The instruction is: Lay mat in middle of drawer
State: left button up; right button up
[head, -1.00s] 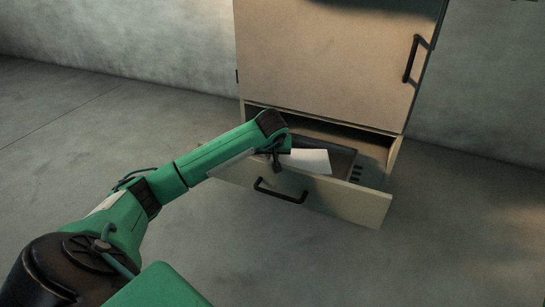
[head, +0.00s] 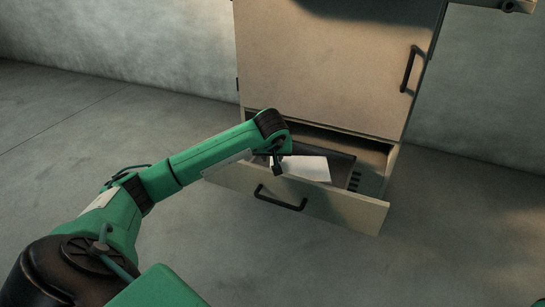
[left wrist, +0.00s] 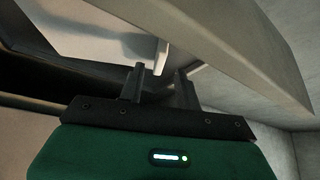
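The mat appears to be the flat white sheet (head: 306,168) in the front part of the open drawer (head: 335,204). It lies over a dark surface inside; in the left wrist view the sheet (left wrist: 105,42) is pale and partly shaded. My left gripper (head: 277,165) points down at the sheet's left end, just behind the drawer front. Its two fingers (left wrist: 159,82) stand apart in the wrist view, with a small pale strip showing just beyond the gap. I cannot tell whether they touch the sheet. My right gripper is out of view.
The drawer is the bottom one of a beige cabinet (head: 320,60), with a black handle (head: 280,200) on its front. Dark slots (head: 354,181) show at the drawer's right inside. A beige bar (head: 490,3) shows at top right. The concrete floor (head: 450,240) around is clear.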

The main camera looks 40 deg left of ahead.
pick_arm(q)
jog(key=p+v, duration=0.2)
jog(key=v, duration=0.5)
jog(key=shift+s+r, duration=0.15)
jog(key=shift+r, duration=0.05)
